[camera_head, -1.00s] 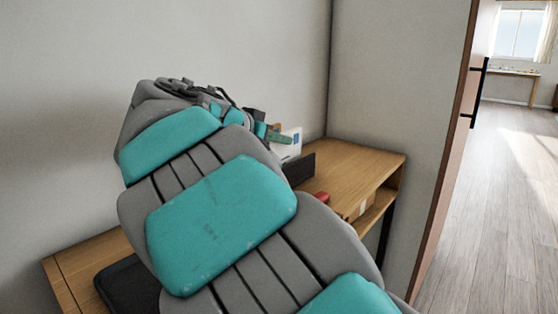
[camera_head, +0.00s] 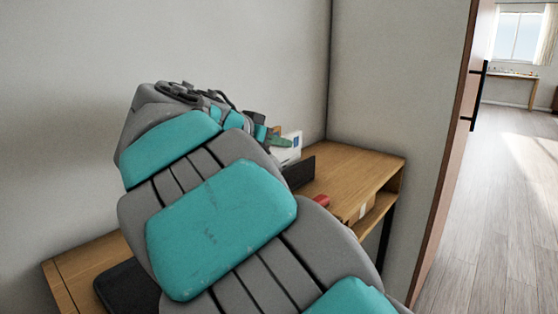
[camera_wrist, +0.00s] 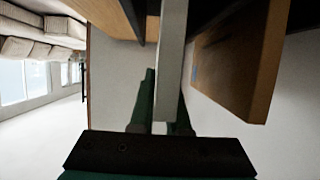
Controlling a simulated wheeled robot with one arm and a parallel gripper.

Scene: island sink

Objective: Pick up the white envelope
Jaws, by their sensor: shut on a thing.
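The white envelope (camera_wrist: 172,62) shows in the wrist view as a pale, narrow slab seen nearly edge-on. It stands between the two green fingers of my gripper (camera_wrist: 162,112), which are shut on it. In the head view, the white envelope (camera_head: 291,150) is partly visible behind a dark upright holder, at my gripper (camera_head: 279,138). My arm hides much of the desk and part of the envelope there. I cannot tell whether the envelope touches the desk.
The dark holder (camera_head: 300,172) stands on the wooden desk (camera_head: 350,160) just in front of the envelope. A red object (camera_head: 322,201) lies nearer the desk's front edge. In the wrist view, a brown wooden piece (camera_wrist: 245,60) is close on the right. Walls border the desk.

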